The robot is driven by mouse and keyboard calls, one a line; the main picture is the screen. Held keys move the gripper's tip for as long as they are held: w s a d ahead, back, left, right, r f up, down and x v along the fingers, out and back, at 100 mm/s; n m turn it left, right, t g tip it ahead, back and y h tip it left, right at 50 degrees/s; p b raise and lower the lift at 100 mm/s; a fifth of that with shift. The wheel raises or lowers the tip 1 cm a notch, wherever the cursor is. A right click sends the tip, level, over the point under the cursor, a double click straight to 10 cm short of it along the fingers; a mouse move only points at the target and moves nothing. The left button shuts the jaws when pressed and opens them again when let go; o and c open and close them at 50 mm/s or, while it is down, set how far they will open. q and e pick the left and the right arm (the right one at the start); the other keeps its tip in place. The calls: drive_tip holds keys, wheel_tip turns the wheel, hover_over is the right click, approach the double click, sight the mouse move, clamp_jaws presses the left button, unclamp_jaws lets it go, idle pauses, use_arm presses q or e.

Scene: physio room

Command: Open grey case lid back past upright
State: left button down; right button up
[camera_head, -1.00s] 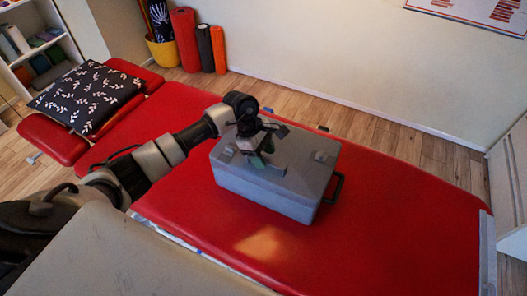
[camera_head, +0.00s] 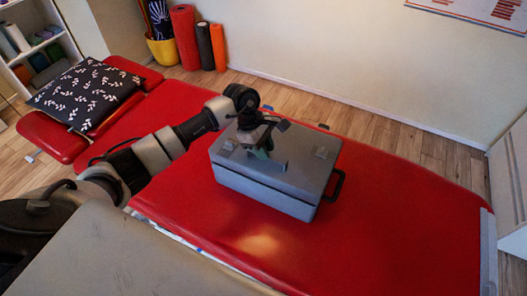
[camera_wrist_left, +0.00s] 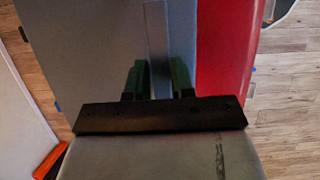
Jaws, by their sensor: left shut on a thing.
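The grey case (camera_head: 225,180) sits on the red treatment table. Its lid (camera_head: 302,172) lies nearly flat, with a thin dark seam showing between lid and body along the front. My left gripper (camera_head: 262,156) is over the lid's middle, shut on an upright grey tab on the lid. In the left wrist view, the green fingers of my left gripper (camera_wrist_left: 158,82) stand on both sides of the grey tab (camera_wrist_left: 156,40), over the grey lid (camera_wrist_left: 85,50). The gripper partly hides the tab in the head view. My right gripper is not in view.
A black handle (camera_head: 338,185) sticks out at the case's right side. The red table (camera_head: 400,225) is clear on the right and in front. A patterned pillow (camera_head: 85,97) lies at the left end. A wall (camera_head: 330,50) stands behind.

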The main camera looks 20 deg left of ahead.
use_arm(q)
drive_tip(key=w+r+b, duration=0.5)
drive_tip(key=w+r, duration=0.2)
drive_tip(key=shift+d+r+b, duration=0.15)
drive_tip(key=shift+r+b, duration=0.1)
drive_tip(key=shift+b, duration=0.15)
drive_tip(key=c, duration=1.7)
unclamp_jaws()
drive_tip(key=shift+r, duration=0.2)
drive_tip(key=o, duration=0.7)
drive_tip(key=shift+w+f, duration=0.1)
drive_tip(key=shift+f, duration=0.05)
drive_tip(key=shift+o, duration=0.2)
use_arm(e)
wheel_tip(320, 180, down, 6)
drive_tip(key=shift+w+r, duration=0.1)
use_arm(q)
drive_tip(key=b+v, duration=0.2)
drive_tip(key=v, duration=0.9)
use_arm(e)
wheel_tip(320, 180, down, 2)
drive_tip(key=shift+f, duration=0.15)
